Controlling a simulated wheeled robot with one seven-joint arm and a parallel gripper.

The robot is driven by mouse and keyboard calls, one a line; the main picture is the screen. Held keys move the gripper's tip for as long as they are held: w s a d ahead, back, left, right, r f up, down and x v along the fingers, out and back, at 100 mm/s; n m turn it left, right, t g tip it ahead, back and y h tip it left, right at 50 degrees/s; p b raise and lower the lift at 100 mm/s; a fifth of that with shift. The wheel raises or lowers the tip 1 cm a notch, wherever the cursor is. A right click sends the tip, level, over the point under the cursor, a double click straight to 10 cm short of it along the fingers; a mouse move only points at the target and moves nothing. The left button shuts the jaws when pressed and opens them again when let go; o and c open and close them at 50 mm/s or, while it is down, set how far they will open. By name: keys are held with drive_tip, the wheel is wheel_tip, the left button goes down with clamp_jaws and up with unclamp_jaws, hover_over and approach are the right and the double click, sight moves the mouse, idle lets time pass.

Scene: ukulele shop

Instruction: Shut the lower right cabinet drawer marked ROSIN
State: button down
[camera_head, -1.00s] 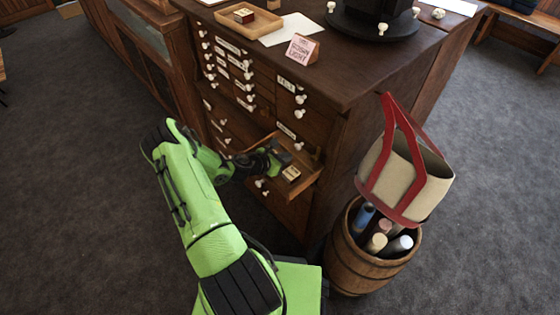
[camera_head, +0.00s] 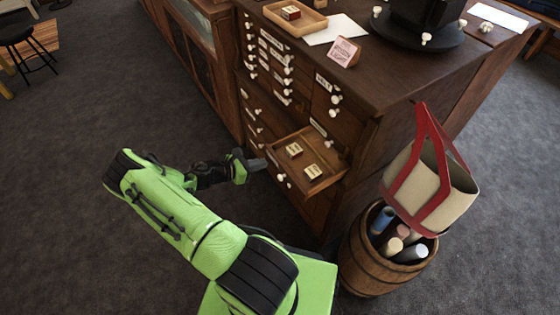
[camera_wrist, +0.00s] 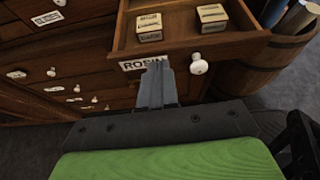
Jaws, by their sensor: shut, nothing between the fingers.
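The ROSIN drawer (camera_head: 322,183) stands pulled out of the right side of the dark wooden cabinet (camera_head: 352,106). Two small light boxes (camera_head: 313,171) lie apart inside it. In the wrist view the drawer front (camera_wrist: 215,45) carries a ROSIN label (camera_wrist: 143,62) and a white knob (camera_wrist: 199,64). My gripper (camera_head: 262,164) is shut and empty, at the left of the drawer front in the head view. In the wrist view its fingertips (camera_wrist: 155,68) overlap the label's right part; I cannot tell whether they touch the front.
A wooden barrel (camera_head: 361,262) with several rolled tubes stands right of the drawer, with a red-trimmed cream bag (camera_head: 440,190) above it. Other closed drawers with white knobs (camera_head: 336,99) line the cabinet. Grey carpet (camera_head: 110,110) is free at left.

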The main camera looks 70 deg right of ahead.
drive_tip(key=h, duration=0.1)
approach(276, 164)
drive_tip(key=shift+g, duration=0.4)
drive_tip(key=b+x, duration=0.1)
drive_tip(key=x, duration=0.5)
drive_tip(key=shift+w+f, duration=0.1)
drive_tip(key=shift+d, duration=0.15)
